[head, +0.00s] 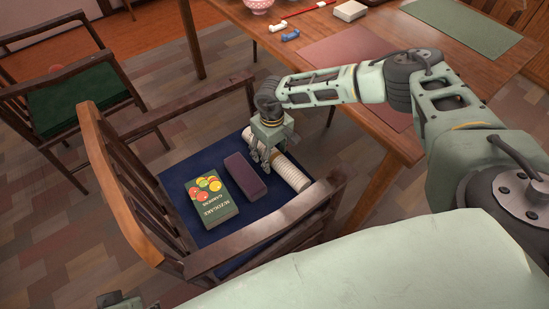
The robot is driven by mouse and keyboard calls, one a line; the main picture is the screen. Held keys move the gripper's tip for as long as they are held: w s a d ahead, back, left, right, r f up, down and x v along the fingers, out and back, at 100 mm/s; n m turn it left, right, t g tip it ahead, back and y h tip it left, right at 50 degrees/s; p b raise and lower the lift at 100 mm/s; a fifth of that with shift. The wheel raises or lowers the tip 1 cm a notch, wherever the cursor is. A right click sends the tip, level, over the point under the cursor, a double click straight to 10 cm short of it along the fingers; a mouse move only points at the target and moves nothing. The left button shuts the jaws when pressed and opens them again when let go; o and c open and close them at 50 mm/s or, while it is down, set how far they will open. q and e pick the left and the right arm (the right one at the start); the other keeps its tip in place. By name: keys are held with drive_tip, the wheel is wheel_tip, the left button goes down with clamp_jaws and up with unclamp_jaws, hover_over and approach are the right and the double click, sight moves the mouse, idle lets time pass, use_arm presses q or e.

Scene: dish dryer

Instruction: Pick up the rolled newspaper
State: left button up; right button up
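The rolled newspaper (288,173) is a pale, ridged roll lying on the dark blue seat of the wooden armchair (98,160), along the seat's table-side edge. My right gripper (266,160) points down over the roll's middle, with its fingers at or very near it. The gripper and wrist hide part of the roll. I cannot tell whether the fingers are closed on it. My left gripper's fingers are not in view; only a small piece that may be my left arm shows at the bottom left edge.
A dark purple case (245,176) lies close beside the roll, and a green book with fruit on its cover (211,197) lies left of it. The chair's armrests flank the seat. A wooden table (330,22) stands behind; another green-seated chair (65,101) is at left.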

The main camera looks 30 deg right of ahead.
drive_tip(key=c, duration=1.3)
drive_tip(key=shift+c, duration=0.2)
